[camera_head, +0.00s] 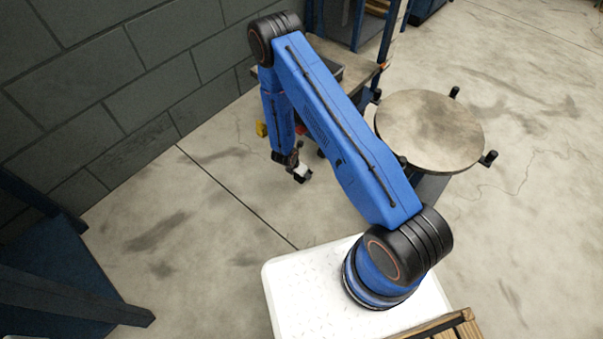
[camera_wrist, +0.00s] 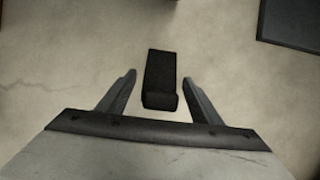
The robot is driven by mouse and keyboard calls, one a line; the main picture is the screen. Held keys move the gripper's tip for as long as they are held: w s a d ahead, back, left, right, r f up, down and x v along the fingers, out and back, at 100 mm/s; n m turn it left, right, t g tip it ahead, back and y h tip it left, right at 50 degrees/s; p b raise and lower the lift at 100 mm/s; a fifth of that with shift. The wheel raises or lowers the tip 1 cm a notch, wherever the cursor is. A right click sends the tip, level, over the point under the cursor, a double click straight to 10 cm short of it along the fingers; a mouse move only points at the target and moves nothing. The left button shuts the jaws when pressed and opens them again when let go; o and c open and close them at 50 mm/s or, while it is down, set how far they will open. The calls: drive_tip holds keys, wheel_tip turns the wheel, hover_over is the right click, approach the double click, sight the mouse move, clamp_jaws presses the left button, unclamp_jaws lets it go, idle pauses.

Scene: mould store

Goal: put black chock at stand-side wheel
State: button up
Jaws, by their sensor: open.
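The black chock (camera_wrist: 161,78) lies on the concrete floor in the wrist view, a dark block with its near end between the fingertips. My gripper (camera_wrist: 160,92) is open around that near end, one finger on each side with a gap to the chock. In the head view my gripper (camera_head: 303,174) points down at the end of the blue arm, low over the floor. I cannot make out the chock clearly there. No wheel can be made out for certain in either view.
A round-topped stand (camera_head: 430,130) with black knobs is right of my arm. A workbench (camera_head: 350,75) stands behind the arm by the block wall (camera_head: 110,85). A small yellow thing (camera_head: 261,129) is beside the arm. Bare floor (camera_head: 190,220) lies to the left.

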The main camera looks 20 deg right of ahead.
drive_tip(key=v, duration=1)
drive_tip(key=shift+r, duration=0.4)
drive_tip(key=w+d+r+m+t+h, duration=0.1)
drive_tip(key=w+d+r+m, duration=0.15)
drive_tip(key=r, duration=0.85)
drive_tip(key=w+d+r+m, duration=0.2)
drive_tip(key=d+r+m, duration=0.2)
drive_tip(key=r, duration=0.8)
drive_tip(key=s+d+r+m+h, duration=0.1)
drive_tip(key=s+d+r+m, duration=0.2)
drive_tip(key=r, duration=0.6)
drive_tip(key=s+d+r+m, duration=0.3)
drive_tip(key=d+r+m, duration=0.1)
drive_tip(key=r, duration=0.4)
drive_tip(key=s+d+r+m+y, duration=0.2)
drive_tip(key=s+r+m, duration=0.4)
drive_tip(key=s+r, duration=0.75)
drive_tip(key=s+a+r+m+y, duration=0.2)
drive_tip(key=s+r, duration=0.1)
drive_tip(key=s, duration=0.6)
drive_tip(key=s+a+r+m+t+y, duration=0.1)
drive_tip(key=s+a+r+m, duration=0.2)
drive_tip(key=s, duration=0.6)
drive_tip(key=shift+s+r+y, duration=0.2)
drive_tip(key=shift+s+y, duration=0.05)
drive_tip(key=shift+y, duration=0.15)
